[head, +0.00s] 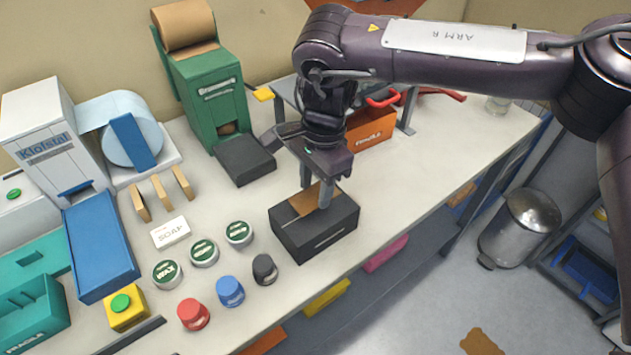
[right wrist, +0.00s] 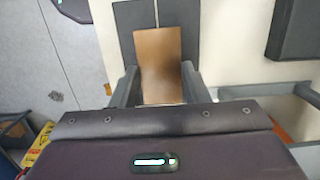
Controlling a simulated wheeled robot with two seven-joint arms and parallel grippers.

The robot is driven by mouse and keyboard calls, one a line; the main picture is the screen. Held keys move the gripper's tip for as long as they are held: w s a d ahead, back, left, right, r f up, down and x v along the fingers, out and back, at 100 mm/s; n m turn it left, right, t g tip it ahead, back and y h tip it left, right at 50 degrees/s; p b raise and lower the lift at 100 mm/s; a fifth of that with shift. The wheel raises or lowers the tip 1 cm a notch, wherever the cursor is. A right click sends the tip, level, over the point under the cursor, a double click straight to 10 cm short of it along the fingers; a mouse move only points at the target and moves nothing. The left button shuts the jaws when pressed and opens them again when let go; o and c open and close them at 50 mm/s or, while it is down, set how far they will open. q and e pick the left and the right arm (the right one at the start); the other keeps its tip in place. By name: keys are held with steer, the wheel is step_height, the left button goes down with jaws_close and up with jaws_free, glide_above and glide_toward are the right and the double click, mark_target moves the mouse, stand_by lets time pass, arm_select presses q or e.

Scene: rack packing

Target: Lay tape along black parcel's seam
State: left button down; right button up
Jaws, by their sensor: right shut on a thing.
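The black parcel (head: 315,237) stands on the bench at the front, its top facing up. A brown tape strip (head: 304,203) lies over the middle of its top, along the seam; it also shows in the right wrist view (right wrist: 158,52). There the bare seam (right wrist: 156,14) of the parcel runs on beyond the strip's far end. My right gripper (head: 315,188) points down at the parcel, its fingers shut on the strip's sides. I cannot tell whether the whole strip touches the parcel. My left gripper is out of view.
A green tape dispenser (head: 221,108) with a brown roll stands behind. Green-lidded tins (head: 204,252), colored jars (head: 230,291) and a soap box (head: 170,232) stand left of the black parcel. The bench's front edge is close.

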mark_target(316, 195)
steer(key=shift+f+b, duration=0.65)
steer(key=shift+f, duration=1)
steer(key=o, duration=1)
